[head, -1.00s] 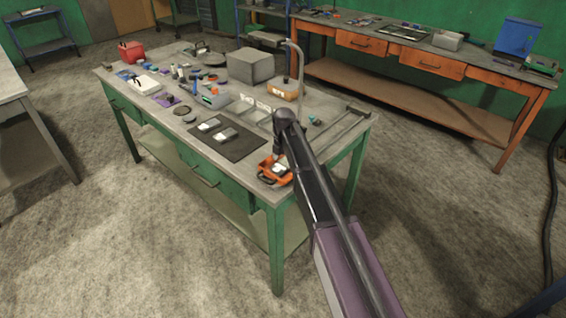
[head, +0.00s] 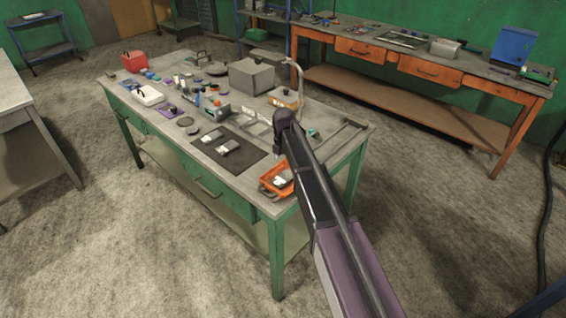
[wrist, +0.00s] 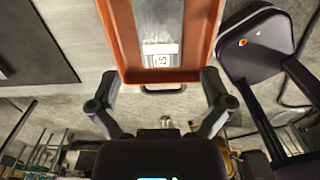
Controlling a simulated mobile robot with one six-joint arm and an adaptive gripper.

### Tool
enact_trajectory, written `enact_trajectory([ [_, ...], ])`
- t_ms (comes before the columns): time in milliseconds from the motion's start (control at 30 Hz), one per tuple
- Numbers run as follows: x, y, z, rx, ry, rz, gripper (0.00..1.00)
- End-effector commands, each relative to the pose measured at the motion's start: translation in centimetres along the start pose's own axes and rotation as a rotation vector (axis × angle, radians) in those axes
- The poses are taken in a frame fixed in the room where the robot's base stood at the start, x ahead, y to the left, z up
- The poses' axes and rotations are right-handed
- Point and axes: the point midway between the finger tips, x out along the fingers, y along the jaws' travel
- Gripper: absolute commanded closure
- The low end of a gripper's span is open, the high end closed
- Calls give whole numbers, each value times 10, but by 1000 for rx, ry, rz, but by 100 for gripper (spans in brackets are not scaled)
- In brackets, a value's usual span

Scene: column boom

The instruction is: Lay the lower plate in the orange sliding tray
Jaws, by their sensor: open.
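The orange sliding tray (head: 285,190) is at the table's near right corner. In the wrist view its orange rim (wrist: 118,42) fills the upper middle. A grey metal plate with a white printed label (wrist: 160,52) lies inside it, and its far end is cut off by the picture edge. Two similar plates lie on the dark mat, an upper one (head: 213,135) and a lower one (head: 229,147). My gripper (wrist: 160,76) is open and empty at the tray's near end, with a finger on either side of the tray's dark handle (wrist: 163,89).
The dark mat (head: 250,155) is left of the tray. A grey box (head: 251,76), an orange-topped container (head: 286,98) and a curved pipe stand behind. Small tools and parts crowd the table's far left. An orange workbench (head: 420,90) stands along the wall.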

Motion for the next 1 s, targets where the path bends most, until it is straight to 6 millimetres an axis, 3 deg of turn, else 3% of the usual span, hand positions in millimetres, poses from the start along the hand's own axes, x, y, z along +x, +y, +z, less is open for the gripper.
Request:
enact_trajectory([
  [500, -45, 0, 0, 0, 0, 0, 0],
  [1000, -54, 0, 1, 1, 0, 0, 0],
])
